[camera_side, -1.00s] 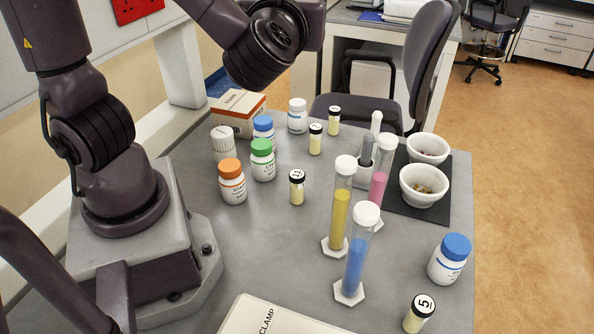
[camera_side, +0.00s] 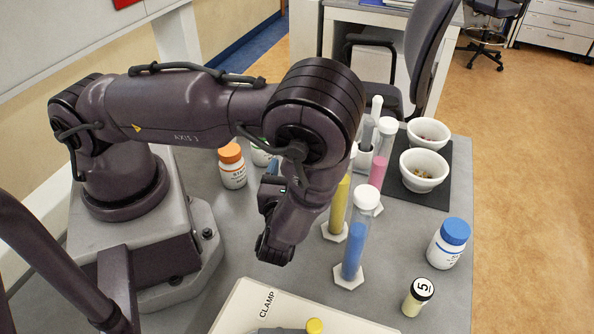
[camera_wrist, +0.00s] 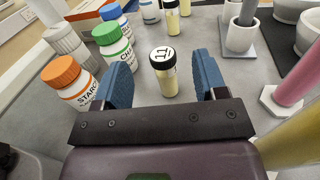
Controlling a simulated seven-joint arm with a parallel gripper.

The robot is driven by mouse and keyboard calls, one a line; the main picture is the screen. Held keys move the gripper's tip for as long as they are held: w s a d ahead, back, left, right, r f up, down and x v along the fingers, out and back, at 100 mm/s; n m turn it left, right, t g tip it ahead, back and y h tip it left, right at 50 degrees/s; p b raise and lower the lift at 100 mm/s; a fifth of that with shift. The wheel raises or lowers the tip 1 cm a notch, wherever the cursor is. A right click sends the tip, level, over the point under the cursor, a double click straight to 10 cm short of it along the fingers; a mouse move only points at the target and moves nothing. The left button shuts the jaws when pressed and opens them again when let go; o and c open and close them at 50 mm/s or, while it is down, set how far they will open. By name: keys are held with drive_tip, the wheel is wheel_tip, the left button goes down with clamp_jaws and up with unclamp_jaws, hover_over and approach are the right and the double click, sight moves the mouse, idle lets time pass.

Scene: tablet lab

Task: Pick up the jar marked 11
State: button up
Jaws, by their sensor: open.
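The jar marked 11 (camera_wrist: 163,72) is a small pale-yellow vial with a black-rimmed white cap reading 11. In the wrist view it stands upright on the grey table, ahead of my gripper (camera_wrist: 165,80) and between the lines of its two blue finger pads. The pads are spread wide and nothing is held between them. In the side view my gripper and forearm hide this jar, and the fingertips (camera_side: 277,190) show only partly. Another small jar, marked 5 (camera_side: 418,297), stands at the front right of the table.
An orange-capped bottle (camera_wrist: 72,82) and a green-capped bottle (camera_wrist: 114,46) stand close left of my gripper. Cylinders with yellow (camera_side: 338,205), blue (camera_side: 355,245) and pink (camera_side: 380,165) contents stand to the right. White bowls (camera_side: 424,171) sit on a dark mat. A board marked CLAMP (camera_side: 240,310) lies in front.

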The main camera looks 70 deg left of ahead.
wheel_tip(320, 180, down, 4)
drive_tip(key=shift+r, duration=0.1)
drive_tip(key=x, duration=0.7)
drive_tip(key=shift+w+a, duration=0.15)
drive_tip(key=shift+a, duration=0.1)
drive_tip(key=shift+c, duration=0.3)
drive_tip(key=c, duration=1)
